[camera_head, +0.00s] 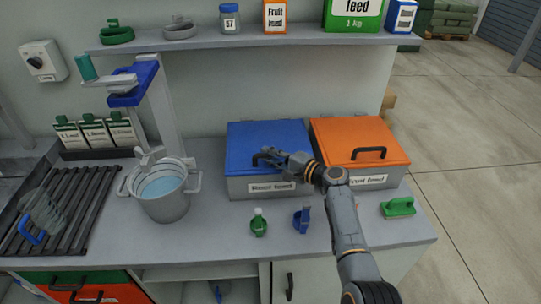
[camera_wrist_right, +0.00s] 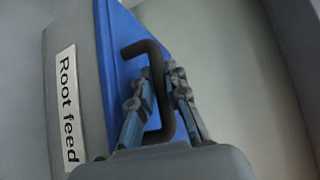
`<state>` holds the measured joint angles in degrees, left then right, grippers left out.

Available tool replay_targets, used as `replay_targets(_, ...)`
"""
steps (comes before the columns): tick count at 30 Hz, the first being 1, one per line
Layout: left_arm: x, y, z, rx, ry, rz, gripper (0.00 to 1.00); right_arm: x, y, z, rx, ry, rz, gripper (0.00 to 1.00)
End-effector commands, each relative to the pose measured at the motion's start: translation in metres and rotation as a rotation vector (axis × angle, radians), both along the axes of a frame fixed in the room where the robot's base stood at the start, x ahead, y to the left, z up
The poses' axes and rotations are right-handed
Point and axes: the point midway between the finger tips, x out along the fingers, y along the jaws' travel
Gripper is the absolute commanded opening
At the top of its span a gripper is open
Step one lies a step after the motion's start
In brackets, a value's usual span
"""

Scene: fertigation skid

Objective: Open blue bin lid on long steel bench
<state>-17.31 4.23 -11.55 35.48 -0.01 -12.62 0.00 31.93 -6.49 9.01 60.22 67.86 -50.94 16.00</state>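The blue bin lid (camera_head: 260,138) lies closed on a grey bin on the long steel bench (camera_head: 210,215). The lid also shows in the right wrist view (camera_wrist_right: 112,60), beside the bin's "Root feed" label (camera_wrist_right: 67,105). My right gripper (camera_head: 268,157) reaches in from the lower right over the front of the lid. In the wrist view its two fingers (camera_wrist_right: 161,80) lie close on either side of the lid's black handle (camera_wrist_right: 152,47), shut on its bar. My left gripper is in neither view.
An orange-lidded bin (camera_head: 350,136) stands right against the blue one. A pot of water (camera_head: 163,205) is to the left. A shelf (camera_head: 270,40) runs above and behind the bins.

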Motion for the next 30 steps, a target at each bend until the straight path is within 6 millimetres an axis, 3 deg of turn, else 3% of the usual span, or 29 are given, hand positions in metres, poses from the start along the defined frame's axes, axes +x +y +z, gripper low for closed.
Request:
replay_targets(9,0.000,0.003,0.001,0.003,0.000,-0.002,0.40,0.000,0.000,0.001,-0.001,0.002,-0.001,0.00)
replay_targets(17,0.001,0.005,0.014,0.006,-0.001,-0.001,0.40,0.002,0.000,0.013,-0.001,0.034,0.000,0.00)
replay_targets(30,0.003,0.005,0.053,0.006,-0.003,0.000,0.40,0.020,-0.001,0.069,0.000,0.117,-0.002,0.00)
